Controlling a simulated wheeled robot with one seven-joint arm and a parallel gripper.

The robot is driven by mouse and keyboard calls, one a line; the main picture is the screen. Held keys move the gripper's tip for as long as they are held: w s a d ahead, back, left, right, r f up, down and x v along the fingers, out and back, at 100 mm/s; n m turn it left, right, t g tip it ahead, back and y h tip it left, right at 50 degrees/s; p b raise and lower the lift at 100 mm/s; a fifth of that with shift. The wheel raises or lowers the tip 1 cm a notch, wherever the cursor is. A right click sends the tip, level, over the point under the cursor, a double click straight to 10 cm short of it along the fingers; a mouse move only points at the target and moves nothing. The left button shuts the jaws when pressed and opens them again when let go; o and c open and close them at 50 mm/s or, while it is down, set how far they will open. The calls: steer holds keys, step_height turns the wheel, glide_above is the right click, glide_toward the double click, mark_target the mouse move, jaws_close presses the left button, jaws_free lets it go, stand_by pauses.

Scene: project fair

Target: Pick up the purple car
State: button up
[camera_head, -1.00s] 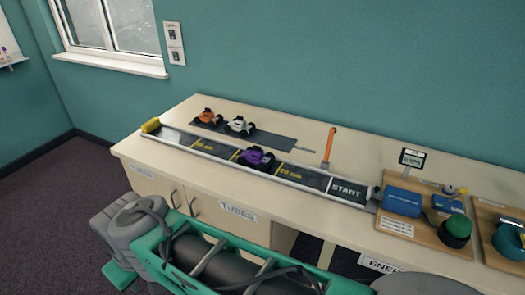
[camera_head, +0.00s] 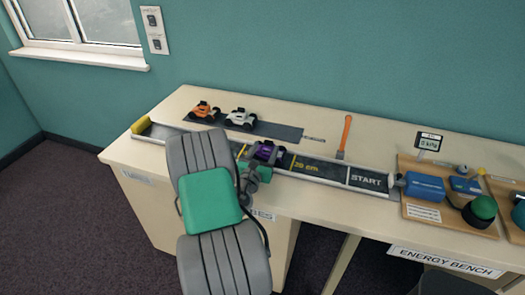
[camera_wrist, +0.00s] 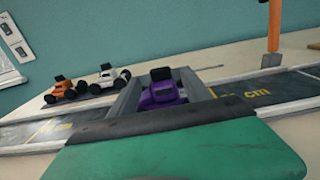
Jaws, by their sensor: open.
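The purple car (camera_head: 265,151) stands on the dark marked track (camera_head: 320,171) on the bench, left of the 20 cm mark. In the wrist view the purple car (camera_wrist: 161,90) sits between the two grey fingers of my gripper (camera_wrist: 160,88), one finger on each side. The fingers are open, and I cannot tell whether either one touches the car. In the head view my gripper (camera_head: 258,165) is at the car's near side, and my arm hides part of the track and the bench front.
An orange car (camera_head: 204,111) and a white car (camera_head: 240,119) stand on a dark strip behind the track. An orange-handled tool (camera_head: 345,132) stands behind the track. Blue and green apparatus (camera_head: 425,187) is on a board at the right. The bench (camera_head: 290,203) is bare before the track.

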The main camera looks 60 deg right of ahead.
steer(key=d, duration=0.2)
steer(key=d+p, duration=0.1)
steer(key=d, duration=0.1)
steer(key=w+d+p, duration=0.1)
steer(key=d, duration=0.2)
steer(key=shift+r, duration=0.15)
jaws_close()
